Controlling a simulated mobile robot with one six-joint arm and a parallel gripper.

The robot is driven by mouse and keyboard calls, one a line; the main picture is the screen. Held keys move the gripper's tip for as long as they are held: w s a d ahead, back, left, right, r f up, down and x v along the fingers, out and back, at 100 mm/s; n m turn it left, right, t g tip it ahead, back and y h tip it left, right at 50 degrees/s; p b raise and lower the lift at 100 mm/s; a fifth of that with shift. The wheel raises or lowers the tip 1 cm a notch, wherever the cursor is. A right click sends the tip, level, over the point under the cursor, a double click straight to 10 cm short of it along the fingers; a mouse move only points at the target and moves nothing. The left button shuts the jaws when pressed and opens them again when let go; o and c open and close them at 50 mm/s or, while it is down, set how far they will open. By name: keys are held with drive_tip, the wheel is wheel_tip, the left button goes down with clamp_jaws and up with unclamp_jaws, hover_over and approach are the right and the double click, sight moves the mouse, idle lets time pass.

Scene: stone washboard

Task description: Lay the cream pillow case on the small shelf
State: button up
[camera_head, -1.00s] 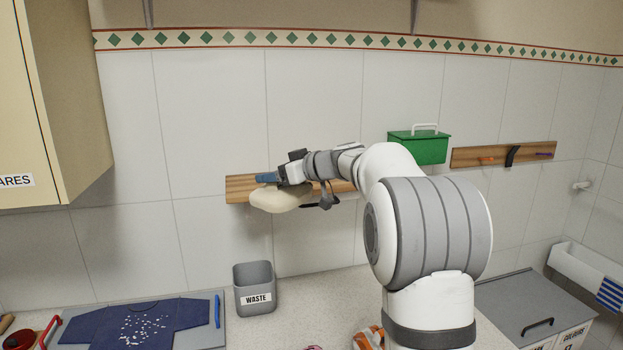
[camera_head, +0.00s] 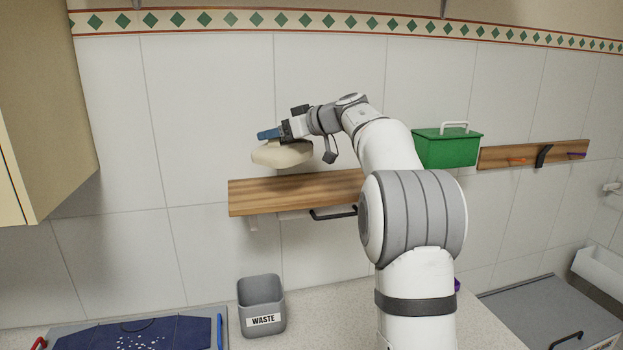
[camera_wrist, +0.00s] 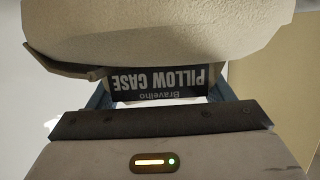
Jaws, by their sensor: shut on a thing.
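The cream pillow case (camera_head: 283,154) is a folded, rounded bundle held in the air above the left part of the small wooden shelf (camera_head: 290,194). My gripper (camera_head: 268,134) is shut on it from above, with blue fingers. In the wrist view the pillow case (camera_wrist: 160,35) fills the top, and its dark label reading "Bravelho PILLOW CASE" (camera_wrist: 158,83) shows upside down between the fingers. The bundle is apart from the shelf board in the head view. The visible part of the shelf top is bare; my arm hides its right end.
A green box with a white handle (camera_head: 447,149) stands right of the shelf. A wooden hook rail (camera_head: 530,155) is further right. A grey waste bin (camera_head: 261,303) stands on the counter below. A cream cabinet (camera_head: 45,110) hangs at the left.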

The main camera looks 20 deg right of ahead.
wheel_tip(320, 180, down, 5)
drive_tip(key=shift+s+f, duration=0.1)
drive_tip(key=shift+s, duration=0.05)
drive_tip(key=shift+f, duration=2.1)
drive_tip(key=shift+f, duration=0.15)
drive_tip(key=o, duration=1)
drive_tip(key=shift+o, duration=0.6)
